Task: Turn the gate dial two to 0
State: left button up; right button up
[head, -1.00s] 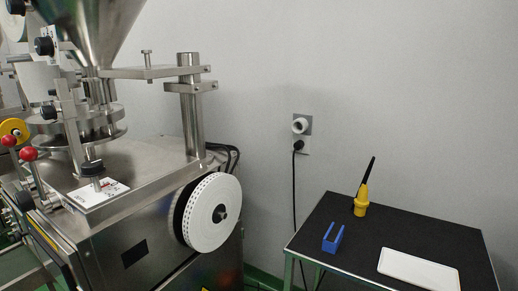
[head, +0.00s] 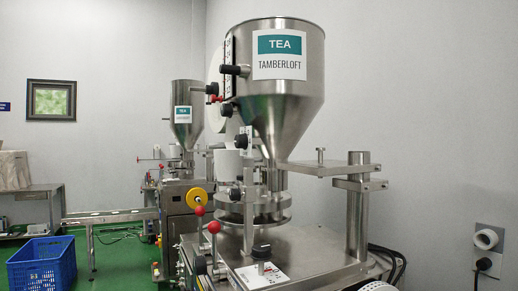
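Neither of my grippers is in view. The near tea packer has a steel hopper (head: 278,95) labelled TEA TAMBERLOFT. A black knob (head: 262,252) stands on a white marked plate (head: 262,274) on its top deck; the markings are too small to read. A black handle (head: 235,70) sits beside an upright scale strip (head: 228,62) on the hopper's left side. More black knobs show below it, one at the hopper cone (head: 227,109) and one lower down (head: 241,141). I cannot tell which of these is gate dial two, nor its setting.
A second tea packer with a smaller hopper (head: 187,115) stands behind to the left. Red-ball levers (head: 214,227) and a yellow wheel (head: 196,197) stick out on the near machine's left. A blue crate (head: 42,263) stands on the green floor. A wall socket (head: 487,240) is at right.

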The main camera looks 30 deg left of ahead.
aim_at(241, 141)
jog(key=k+j+u, duration=0.1)
jog(key=j, duration=0.55)
jog(key=k+j+u, duration=0.1)
jog(key=j, duration=0.55)
jog(key=k+j+u, duration=0.15)
jog(key=j, duration=0.55)
jog(key=i, duration=0.05)
